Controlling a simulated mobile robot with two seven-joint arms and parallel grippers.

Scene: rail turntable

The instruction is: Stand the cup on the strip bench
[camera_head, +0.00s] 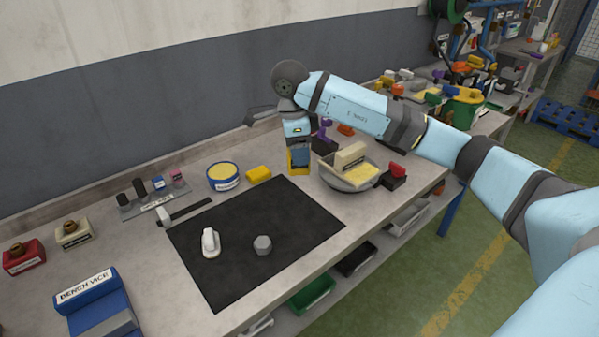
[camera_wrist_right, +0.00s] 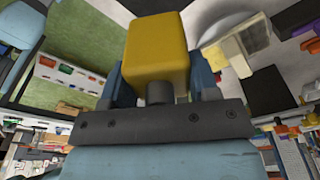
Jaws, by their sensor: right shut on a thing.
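My right gripper (camera_head: 298,158) is over the far side of the grey bench (camera_head: 320,238), between a yellow block and a grey bowl. It is shut on a yellow thing (camera_wrist_right: 157,50), which shows in the right wrist view as a smooth block with rounded edges between the blue fingers. In the head view the fingers mostly hide this yellow thing (camera_head: 298,171). I cannot tell whether it is the cup, or whether it touches the bench. No other thing is clearly a cup. My left gripper is not in view.
A black mat (camera_head: 285,215) bears a white object (camera_head: 210,242) and a grey hexagonal piece (camera_head: 262,245). A grey bowl (camera_head: 345,184) with blocks stands right of the gripper. A yellow block (camera_head: 259,174) and a round tin (camera_head: 223,182) are left. A blue bench vice (camera_head: 95,305) is front left.

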